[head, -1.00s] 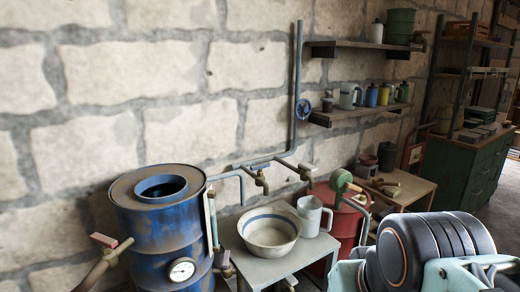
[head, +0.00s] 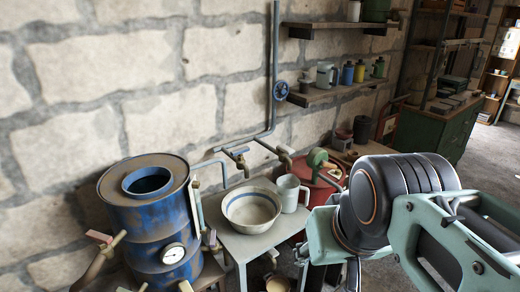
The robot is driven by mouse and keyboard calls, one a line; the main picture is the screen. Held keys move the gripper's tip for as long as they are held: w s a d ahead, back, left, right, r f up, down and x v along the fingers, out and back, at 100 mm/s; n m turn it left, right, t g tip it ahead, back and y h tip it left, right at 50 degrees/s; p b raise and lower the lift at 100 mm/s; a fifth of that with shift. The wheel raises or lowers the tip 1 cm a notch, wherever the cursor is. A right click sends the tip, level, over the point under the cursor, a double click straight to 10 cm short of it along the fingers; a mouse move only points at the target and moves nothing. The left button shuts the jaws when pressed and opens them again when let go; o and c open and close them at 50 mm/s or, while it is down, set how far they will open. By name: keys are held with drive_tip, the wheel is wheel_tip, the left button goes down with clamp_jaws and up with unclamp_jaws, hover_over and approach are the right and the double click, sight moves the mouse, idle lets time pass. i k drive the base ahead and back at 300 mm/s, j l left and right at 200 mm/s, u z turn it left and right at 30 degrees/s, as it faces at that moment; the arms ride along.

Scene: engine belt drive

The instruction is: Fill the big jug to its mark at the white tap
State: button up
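A pale grey-white jug (head: 290,194) with a handle stands upright on the small grey table, just right of the bowl. A smaller pale jug (head: 325,74) stands on the lower wall shelf. I cannot make out a mark on either. Two brass taps, a left one (head: 241,160) and a right one (head: 285,158), hang from the wall pipe above the table. I cannot tell which tap is white. My gripper (head: 335,272) is at the bottom right, in front of and below the table's right side, apart from the jug. Its fingers are partly hidden and cut off by the frame.
A cream bowl (head: 251,208) with a blue band fills much of the table (head: 236,244). A blue drum (head: 150,225) with a gauge stands at left, and a red drum (head: 322,183) behind right. A small pan (head: 277,284) is below the table.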

sight(284, 148)
drive_tip(key=i+l, duration=0.4)
drive_tip(key=i+l+z, duration=0.1)
drive_tip(key=i+l, duration=0.25)
drive_tip(key=i, duration=0.3)
drive_tip(key=i+l+z, duration=0.1)
drive_tip(key=i+l, duration=0.25)
drive_tip(key=i, duration=0.15)
drive_tip(key=k+u, duration=0.2)
drive_tip(key=k, duration=0.4)
drive_tip(key=i+z, duration=0.15)
drive_tip(key=i, duration=0.5)
